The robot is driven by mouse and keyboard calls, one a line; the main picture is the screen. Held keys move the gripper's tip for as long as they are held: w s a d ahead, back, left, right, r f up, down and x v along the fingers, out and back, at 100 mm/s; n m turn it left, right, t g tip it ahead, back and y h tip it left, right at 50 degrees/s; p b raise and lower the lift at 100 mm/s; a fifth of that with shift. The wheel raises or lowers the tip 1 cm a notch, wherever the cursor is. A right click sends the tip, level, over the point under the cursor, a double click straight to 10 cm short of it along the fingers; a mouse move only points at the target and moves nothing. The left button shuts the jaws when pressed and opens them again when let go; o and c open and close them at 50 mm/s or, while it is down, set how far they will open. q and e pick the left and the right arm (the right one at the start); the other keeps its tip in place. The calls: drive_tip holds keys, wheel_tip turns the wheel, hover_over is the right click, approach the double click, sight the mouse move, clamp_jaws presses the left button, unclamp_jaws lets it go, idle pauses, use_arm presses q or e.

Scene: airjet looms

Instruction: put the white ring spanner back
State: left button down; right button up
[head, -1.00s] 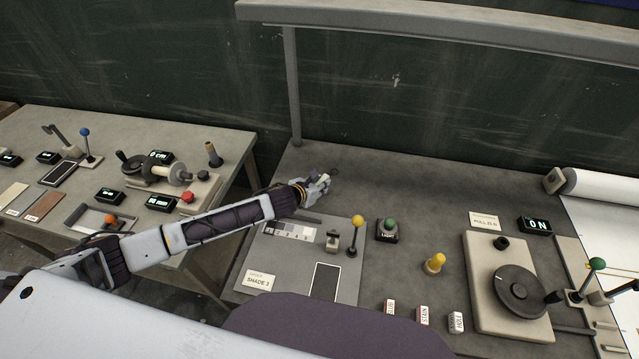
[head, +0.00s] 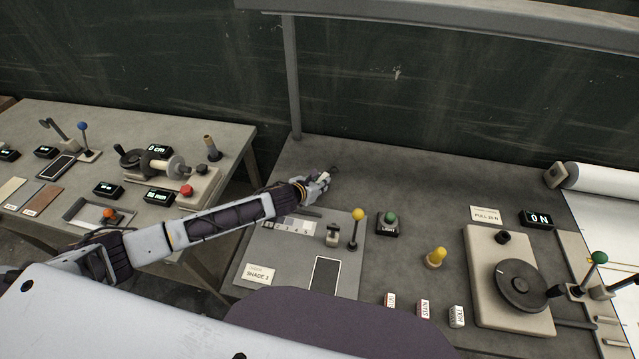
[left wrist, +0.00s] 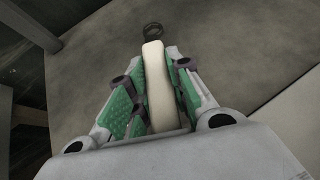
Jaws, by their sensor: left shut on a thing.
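The white ring spanner (left wrist: 157,85) has a pale handle and a dark ring end. In the left wrist view its handle lies between the green pads of my left gripper (left wrist: 155,88), and the ring points away from the gripper. In the head view my left gripper (head: 322,182) is shut on the spanner near the back left of the grey bench (head: 420,190). The dark ring shows just past the fingertips. I cannot tell whether the spanner touches the bench top. My right gripper is in neither view.
A shade panel (head: 290,275) with a yellow-knobbed lever (head: 357,215) lies in front of the gripper. A green button (head: 389,222) and yellow knob (head: 436,257) stand to its right. A post (head: 290,80) rises behind. The bench's back middle is clear.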

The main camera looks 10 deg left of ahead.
use_arm(q)
drive_tip(key=shift+f, duration=0.55)
drive_tip(key=shift+s+f+b, duration=0.15)
drive_tip(key=shift+f+b, duration=0.2)
